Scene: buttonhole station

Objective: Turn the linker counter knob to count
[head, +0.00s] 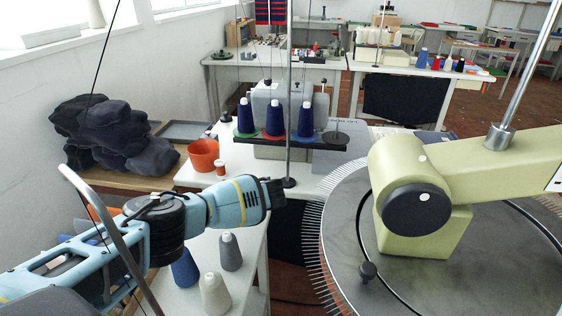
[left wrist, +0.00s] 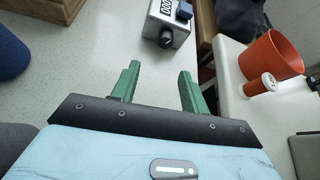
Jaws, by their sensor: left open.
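The linker counter (left wrist: 155,25) is a small light-grey box at the top of the left wrist view. It has a digit display, a blue part at its right and a black round knob (left wrist: 166,39) on its near face. The knob's setting is too small to read. My left gripper (left wrist: 158,75) is open, with two green fingers apart and nothing between them. The counter lies beyond the fingertips, apart from them. In the head view, my left gripper (head: 268,192) is over the white table, and I cannot make out the counter there. My right gripper is not in view.
An orange pot (left wrist: 270,60) and a small orange-and-white spool (left wrist: 262,84) stand right of the fingers. Yarn cones (head: 230,251) stand on the white table near my left arm. The linker's large round dial (head: 340,215) fills the right of the head view.

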